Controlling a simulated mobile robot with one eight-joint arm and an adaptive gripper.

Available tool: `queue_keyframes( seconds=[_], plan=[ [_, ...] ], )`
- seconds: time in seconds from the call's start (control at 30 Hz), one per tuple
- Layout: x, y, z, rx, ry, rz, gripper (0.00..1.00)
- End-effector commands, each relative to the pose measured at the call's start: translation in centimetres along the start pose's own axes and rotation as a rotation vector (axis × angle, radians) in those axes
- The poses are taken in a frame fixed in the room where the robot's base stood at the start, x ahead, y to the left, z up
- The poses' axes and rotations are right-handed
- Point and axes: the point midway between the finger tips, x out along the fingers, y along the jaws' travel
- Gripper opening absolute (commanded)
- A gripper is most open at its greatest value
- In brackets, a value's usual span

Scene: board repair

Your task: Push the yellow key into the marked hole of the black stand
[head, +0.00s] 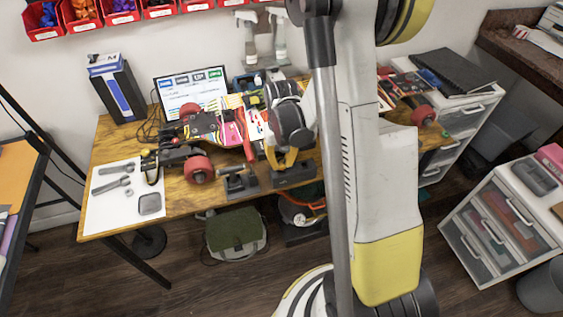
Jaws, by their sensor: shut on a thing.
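My gripper (283,150) points down over the front edge of the wooden table in the head view, below its dark round wrist. It is shut on the yellow key (281,161), which shows as a small yellow-orange shape at the fingertips. A black stand (295,176) sits right below it at the table's front edge. I cannot tell whether the key touches the stand or is in a hole. The marked hole is too small to make out. A second dark stand (240,184) stands just to the left.
A skateboard (208,134) with red wheels lies behind the stands. At the left, a white sheet (105,211) holds grey tools. A screen (190,90) and a black box (120,94) stand at the back. My arm hides the table's right middle.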

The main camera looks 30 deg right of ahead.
Motion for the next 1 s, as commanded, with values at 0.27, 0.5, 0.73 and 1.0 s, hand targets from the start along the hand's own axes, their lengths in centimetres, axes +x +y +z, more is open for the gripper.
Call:
queue_keyframes(
  seconds=[0.27,0.5,0.73,1.0],
  plan=[
    [0.05,0.00,0.01,0.000,0.000,0.000,0.00],
    [0.50,0.00,0.01,0.000,0.000,0.000,0.00],
    [0.83,0.00,0.01,0.000,0.000,0.000,0.00],
    [0.78,0.00,0.01,0.000,0.000,0.000,0.00]
  ],
)
